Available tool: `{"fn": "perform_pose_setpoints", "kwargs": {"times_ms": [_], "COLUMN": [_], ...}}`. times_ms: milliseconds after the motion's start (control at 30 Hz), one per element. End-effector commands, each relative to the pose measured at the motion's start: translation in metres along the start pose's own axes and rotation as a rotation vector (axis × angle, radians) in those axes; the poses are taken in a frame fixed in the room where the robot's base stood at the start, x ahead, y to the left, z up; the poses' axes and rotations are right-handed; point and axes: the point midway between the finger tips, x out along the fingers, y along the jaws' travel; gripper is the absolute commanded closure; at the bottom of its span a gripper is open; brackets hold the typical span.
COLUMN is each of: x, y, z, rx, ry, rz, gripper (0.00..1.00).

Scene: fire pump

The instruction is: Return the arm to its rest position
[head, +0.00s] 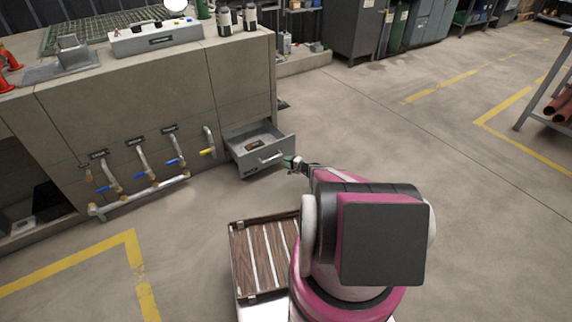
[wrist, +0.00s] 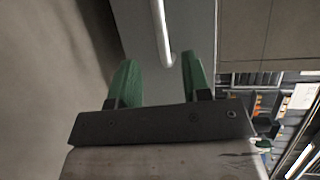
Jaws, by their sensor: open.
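My gripper (head: 289,160) is at the end of my arm, close to the front right of an open grey drawer (head: 244,162). In the wrist view my gripper (wrist: 158,78) shows two green fingers, apart, with nothing seen between them. The drawer's bar handle (head: 271,157) is just left of my fingers. In the wrist view the handle (wrist: 161,35) lies beyond the fingertips, and it looks apart from them. A small brown item (head: 254,146) lies in the drawer. Much of my arm is hidden behind my own pink and black body.
The drawer juts from a beige bench (head: 130,95) with pipes and blue-handled valves (head: 140,163) on its front. A control box (head: 155,38) stands on top. A shelf rack (head: 550,100) is at the far right. The floor (head: 400,140) to the right is clear.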

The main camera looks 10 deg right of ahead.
Motion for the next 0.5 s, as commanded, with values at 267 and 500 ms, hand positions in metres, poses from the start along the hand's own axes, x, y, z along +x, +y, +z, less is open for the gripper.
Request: {"fn": "perform_pose_setpoints", "kwargs": {"times_ms": [267,500], "x": [0.000,-0.004], "y": [-0.001,-0.045], "z": [0.001,0.048], "rx": [-0.001,-0.058], "ry": [-0.001,-0.106], "rz": [0.001,0.079], "gripper": [0.56,0.56]}}
